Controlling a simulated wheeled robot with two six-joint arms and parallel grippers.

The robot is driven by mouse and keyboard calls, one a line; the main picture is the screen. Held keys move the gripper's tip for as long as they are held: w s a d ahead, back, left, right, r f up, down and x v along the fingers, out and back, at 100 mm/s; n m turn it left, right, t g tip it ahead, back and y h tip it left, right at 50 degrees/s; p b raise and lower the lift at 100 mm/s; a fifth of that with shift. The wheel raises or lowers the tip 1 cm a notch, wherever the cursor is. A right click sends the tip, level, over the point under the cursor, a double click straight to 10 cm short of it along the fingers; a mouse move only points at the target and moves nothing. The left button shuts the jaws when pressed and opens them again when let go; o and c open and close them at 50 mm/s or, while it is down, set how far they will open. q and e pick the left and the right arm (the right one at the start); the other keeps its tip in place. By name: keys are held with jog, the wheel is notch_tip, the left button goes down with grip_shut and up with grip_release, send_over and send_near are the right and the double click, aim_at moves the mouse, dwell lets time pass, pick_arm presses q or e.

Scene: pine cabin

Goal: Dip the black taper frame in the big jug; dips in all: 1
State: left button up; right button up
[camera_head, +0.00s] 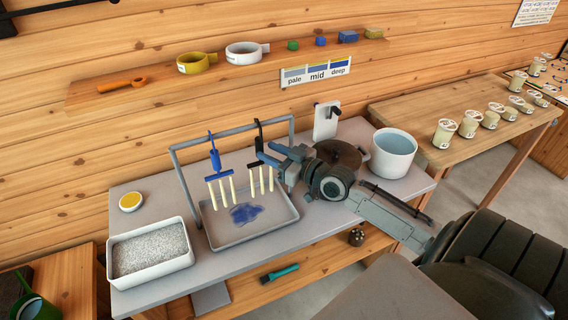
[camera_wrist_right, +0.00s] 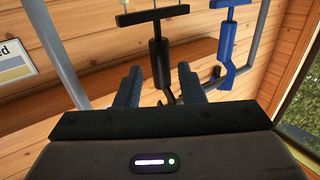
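The black taper frame (camera_head: 259,150) hangs by its hook from the grey rack, with several pale tapers pointing down over the tray. Its black handle (camera_wrist_right: 158,58) shows in the right wrist view. My right gripper (camera_head: 274,157) is beside this frame; its two blue fingers (camera_wrist_right: 160,86) stand apart on either side of the handle's line, and no grip on it shows. The big jug (camera_head: 405,157) is a white round vessel holding pale blue liquid, at the table's right end. My left gripper is not in view.
A blue taper frame (camera_head: 217,176) hangs left of the black one. The grey rack (camera_head: 175,165) stands over a blue-stained tray (camera_head: 285,219). A dark round disc (camera_head: 345,152) and a white upright block (camera_head: 326,122) lie between rack and jug. A white bin of grey grains (camera_head: 150,273) stands left.

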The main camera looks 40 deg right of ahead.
aim_at(262, 141)
jog(key=x, duration=0.2)
jog(key=shift+w+a+b, duration=0.1)
jog(key=shift+w+b, duration=0.15)
jog(key=shift+b, duration=0.15)
jog(key=shift+c, duration=0.2)
jog(key=shift+s, duration=0.1)
grip_shut()
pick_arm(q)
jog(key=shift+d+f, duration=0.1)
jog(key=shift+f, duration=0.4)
pick_arm(e)
jog(key=shift+s+r, duration=0.1)
pick_arm(q)
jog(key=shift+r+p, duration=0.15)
jog(key=shift+p, duration=0.2)
pick_arm(e)
jog(key=shift+r, duration=0.15)
